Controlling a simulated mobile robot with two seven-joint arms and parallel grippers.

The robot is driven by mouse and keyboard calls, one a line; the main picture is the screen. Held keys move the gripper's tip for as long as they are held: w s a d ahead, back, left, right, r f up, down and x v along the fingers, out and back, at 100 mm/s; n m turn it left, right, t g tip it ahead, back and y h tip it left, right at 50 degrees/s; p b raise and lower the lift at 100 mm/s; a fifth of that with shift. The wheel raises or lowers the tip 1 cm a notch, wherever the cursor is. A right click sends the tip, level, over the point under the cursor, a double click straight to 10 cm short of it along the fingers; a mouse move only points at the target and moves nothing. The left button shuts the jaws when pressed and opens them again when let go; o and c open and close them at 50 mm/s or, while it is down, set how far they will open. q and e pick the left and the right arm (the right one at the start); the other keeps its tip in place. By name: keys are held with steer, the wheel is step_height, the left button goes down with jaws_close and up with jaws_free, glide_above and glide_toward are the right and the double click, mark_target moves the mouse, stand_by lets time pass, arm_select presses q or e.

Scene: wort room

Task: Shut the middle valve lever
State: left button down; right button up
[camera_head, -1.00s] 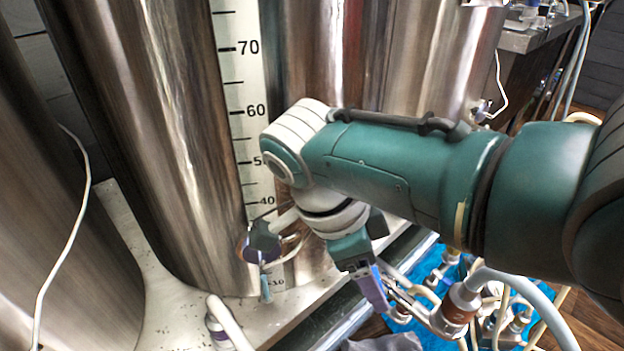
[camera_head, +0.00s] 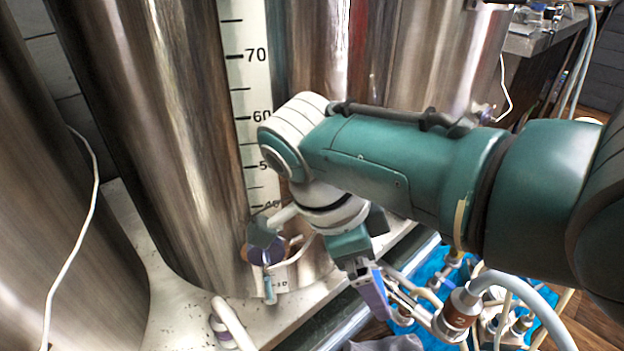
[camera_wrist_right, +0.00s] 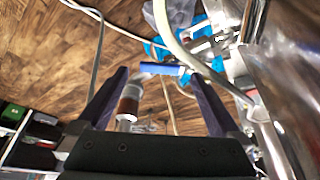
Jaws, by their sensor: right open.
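My right gripper (camera_head: 386,302) points down beside the tank's base, and one purple finger shows clearly in the head view. In the right wrist view, its two dark purple fingers are apart and the gripper (camera_wrist_right: 157,74) is open. A blue lever-like bar (camera_wrist_right: 160,68) lies across the gap near the fingertips; I cannot tell whether they touch it. A light-blue lever (camera_head: 270,290) hangs below a fitting (camera_head: 264,236) at the tank's foot, left of my wrist. I cannot tell which lever is the middle one. My left gripper is out of view.
A tall steel tank (camera_head: 165,130) with a number scale (camera_head: 250,100) stands on a pale ledge (camera_head: 185,306). A brown coupling (camera_head: 461,306) with hoses sits right of my gripper, near the blue mat (camera_head: 432,268). Bare wooden floor (camera_wrist_right: 45,50) shows in the wrist view.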

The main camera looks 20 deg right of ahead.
steer(key=p+v, duration=0.2)
steer(key=v, duration=0.4)
steer(key=shift+w+r, duration=0.1)
steer(key=shift+r, duration=0.05)
